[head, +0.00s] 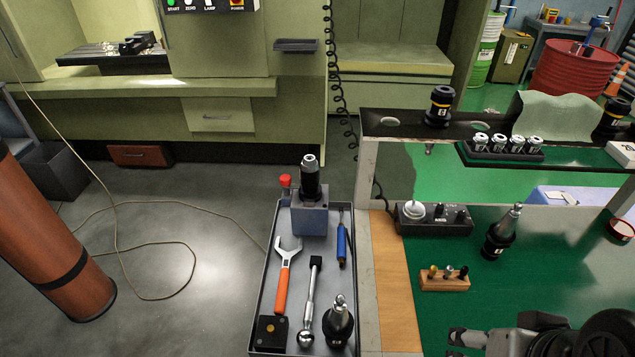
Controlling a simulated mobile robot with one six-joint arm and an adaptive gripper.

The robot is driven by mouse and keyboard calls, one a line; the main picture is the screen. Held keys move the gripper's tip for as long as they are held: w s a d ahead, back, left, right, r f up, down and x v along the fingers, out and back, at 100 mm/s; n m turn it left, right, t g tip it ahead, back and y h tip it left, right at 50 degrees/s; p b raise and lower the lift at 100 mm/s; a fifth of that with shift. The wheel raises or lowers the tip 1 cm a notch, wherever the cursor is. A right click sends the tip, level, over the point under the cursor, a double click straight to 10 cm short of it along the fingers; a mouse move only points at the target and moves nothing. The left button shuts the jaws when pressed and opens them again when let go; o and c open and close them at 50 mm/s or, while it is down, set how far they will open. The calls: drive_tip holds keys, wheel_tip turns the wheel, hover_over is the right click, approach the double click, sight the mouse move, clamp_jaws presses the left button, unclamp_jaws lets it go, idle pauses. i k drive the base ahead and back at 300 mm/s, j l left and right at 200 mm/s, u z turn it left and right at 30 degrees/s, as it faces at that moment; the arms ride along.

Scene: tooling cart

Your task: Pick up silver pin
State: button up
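A small wooden block (445,284) stands on the green bench top, right of centre. Several small pins stand upright in it: a gold one at the left, darker ones beside it. The middle pin (448,271) may be the silver one, but it is too small to tell its colour surely. My gripper (454,342) is at the bottom right edge, in front of the block and apart from it. Its black fingers point left with a gap between them and nothing seen there. Part of it is cut off by the frame.
A tool tray (260,290) lies to the left, past the bench's wooden edge (392,285). A shelf (545,163) overhangs the back.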

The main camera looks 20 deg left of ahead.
sight(450, 269)
drive_tip(key=l+u, duration=0.2)
drive_tip(key=u, duration=0.15)
drive_tip(key=i+l+u, duration=0.1)
drive_tip(key=l+u, duration=0.35)
drive_tip(key=u, duration=0.25)
